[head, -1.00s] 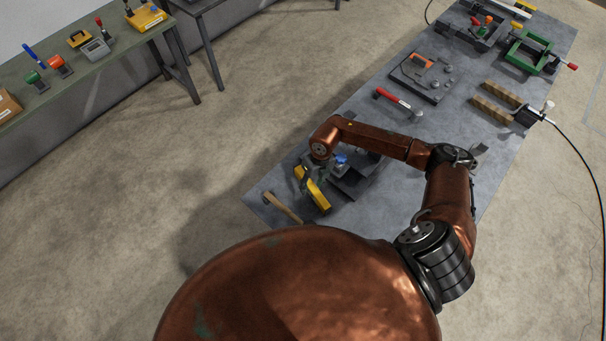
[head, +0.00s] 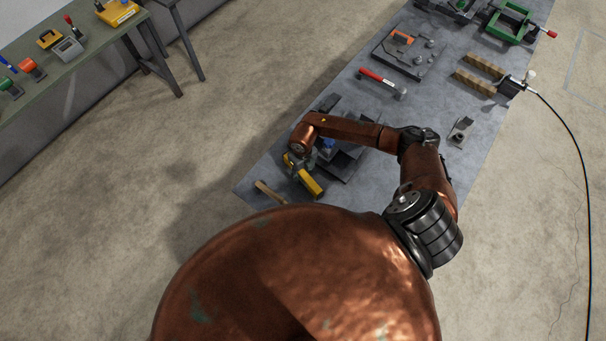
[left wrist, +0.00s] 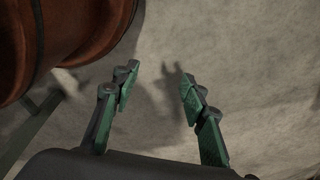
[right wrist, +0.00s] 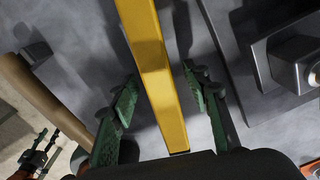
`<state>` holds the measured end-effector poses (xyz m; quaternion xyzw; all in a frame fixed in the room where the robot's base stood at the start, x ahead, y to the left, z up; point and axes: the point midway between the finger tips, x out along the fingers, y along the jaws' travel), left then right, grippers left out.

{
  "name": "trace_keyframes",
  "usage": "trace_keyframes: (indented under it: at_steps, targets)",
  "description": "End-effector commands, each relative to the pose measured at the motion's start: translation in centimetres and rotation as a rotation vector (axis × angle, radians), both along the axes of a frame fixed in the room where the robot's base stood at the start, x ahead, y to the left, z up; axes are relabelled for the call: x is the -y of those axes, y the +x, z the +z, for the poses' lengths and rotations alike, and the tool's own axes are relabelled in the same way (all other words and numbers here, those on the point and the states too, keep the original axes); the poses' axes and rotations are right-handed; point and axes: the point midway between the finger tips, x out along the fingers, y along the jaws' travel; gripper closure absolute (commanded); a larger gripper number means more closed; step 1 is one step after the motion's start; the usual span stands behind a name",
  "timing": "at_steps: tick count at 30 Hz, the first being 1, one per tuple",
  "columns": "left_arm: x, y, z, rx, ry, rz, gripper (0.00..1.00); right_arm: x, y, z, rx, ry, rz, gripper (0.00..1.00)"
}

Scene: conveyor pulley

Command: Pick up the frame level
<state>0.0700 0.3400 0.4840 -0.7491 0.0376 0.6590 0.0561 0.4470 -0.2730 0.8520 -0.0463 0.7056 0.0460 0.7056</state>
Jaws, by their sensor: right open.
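The frame level, a long yellow bar (head: 312,187), lies near the close left end of the grey table. In the right wrist view the yellow bar (right wrist: 155,70) runs lengthwise between the fingers of my right gripper (right wrist: 160,88). Those fingers are open, one on each side of the bar, with gaps showing. In the head view my right gripper (head: 299,161) is over the bar's far end and partly hides it. My left gripper (left wrist: 158,88) is open and empty above bare floor in the left wrist view; I cannot make it out in the head view.
A wooden handle (right wrist: 40,95) lies left of the level, and a dark metal fixture (head: 350,160) stands close on its right. A red-handled hammer (head: 382,82), wooden blocks (head: 475,82) and a green frame (head: 510,22) are farther along the table (head: 420,115).

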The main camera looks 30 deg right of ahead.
Motion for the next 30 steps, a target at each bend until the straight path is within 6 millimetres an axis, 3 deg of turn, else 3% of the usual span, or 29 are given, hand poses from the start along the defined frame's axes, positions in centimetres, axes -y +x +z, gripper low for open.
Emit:
trace_keyframes:
  at_steps: [2, 13, 21, 30]
  targets:
    - [0.0, -0.4, -0.1, -0.007, 0.001, 0.001, 0.60, 0.0, 0.0, 0.0, 0.000, 0.000, 0.001, 0.56]
    - [-0.1, -3.4, -0.3, -0.043, 0.002, 0.007, 0.60, 0.0, 0.0, 0.0, 0.000, 0.001, 0.000, 0.82]
    - [0.0, -2.5, -0.3, -0.034, 0.001, 0.005, 0.60, 0.0, 0.0, 0.0, 0.000, 0.001, 0.000, 1.00]
    - [0.2, -1.6, -0.2, -0.020, -0.002, 0.002, 0.60, 0.0, 0.1, 0.1, 0.001, 0.001, 0.000, 1.00]
